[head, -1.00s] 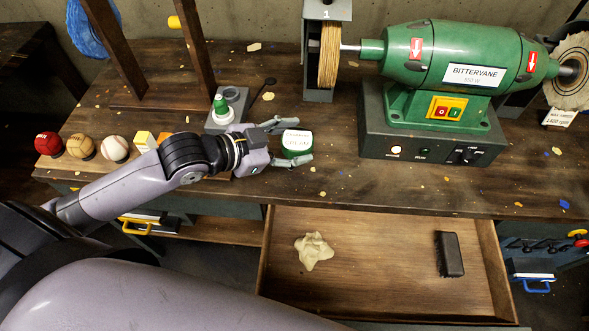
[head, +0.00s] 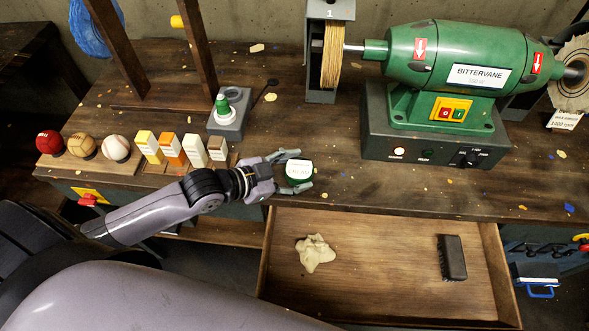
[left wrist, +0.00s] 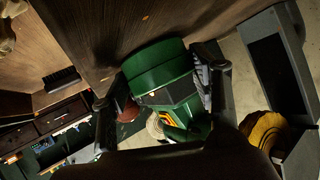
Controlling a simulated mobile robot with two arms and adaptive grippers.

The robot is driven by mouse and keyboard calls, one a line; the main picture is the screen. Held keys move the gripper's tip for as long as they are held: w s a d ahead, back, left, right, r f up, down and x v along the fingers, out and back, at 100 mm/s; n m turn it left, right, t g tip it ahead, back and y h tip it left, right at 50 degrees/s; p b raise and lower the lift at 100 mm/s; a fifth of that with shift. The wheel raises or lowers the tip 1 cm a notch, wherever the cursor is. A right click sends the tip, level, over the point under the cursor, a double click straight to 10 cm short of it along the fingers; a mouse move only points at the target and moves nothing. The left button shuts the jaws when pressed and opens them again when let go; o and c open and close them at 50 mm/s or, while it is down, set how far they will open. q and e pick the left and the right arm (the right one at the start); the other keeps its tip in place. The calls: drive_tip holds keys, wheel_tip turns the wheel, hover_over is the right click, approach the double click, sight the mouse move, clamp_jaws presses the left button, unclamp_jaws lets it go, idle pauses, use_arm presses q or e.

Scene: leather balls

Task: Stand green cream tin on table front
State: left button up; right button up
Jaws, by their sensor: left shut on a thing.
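The green cream tin (head: 298,180) has a white lid and sits near the table's front edge, left of the grinder. My left gripper (head: 297,171) is shut on it, with one finger on its far side and one on its near side. In the left wrist view the tin's green side (left wrist: 155,62) shows between the two fingers (left wrist: 158,85). The tin looks upright in the head view. I cannot tell whether its base touches the table (head: 400,190). My right gripper is out of view.
A green grinder (head: 460,60) stands at the back right. An open drawer (head: 375,225) below the front edge holds a putty-coloured lump (head: 315,253) and a black brush (head: 452,257). Balls (head: 83,146) and coloured bars (head: 171,149) line the left. Wood right of the tin is clear.

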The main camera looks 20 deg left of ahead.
use_arm(q)
drive_tip(key=shift+f, duration=0.15)
drive_tip(key=o, duration=1.2)
drive_tip(key=shift+o, duration=0.2)
drive_tip(key=shift+r, duration=0.2)
drive_tip(key=shift+s+a, duration=0.2)
drive_tip(key=shift+s, duration=0.05)
drive_tip(key=p+v, duration=0.1)
drive_tip(key=v, duration=1)
drive_tip(key=shift+r, duration=0.15)
drive_tip(key=shift+s, duration=0.1)
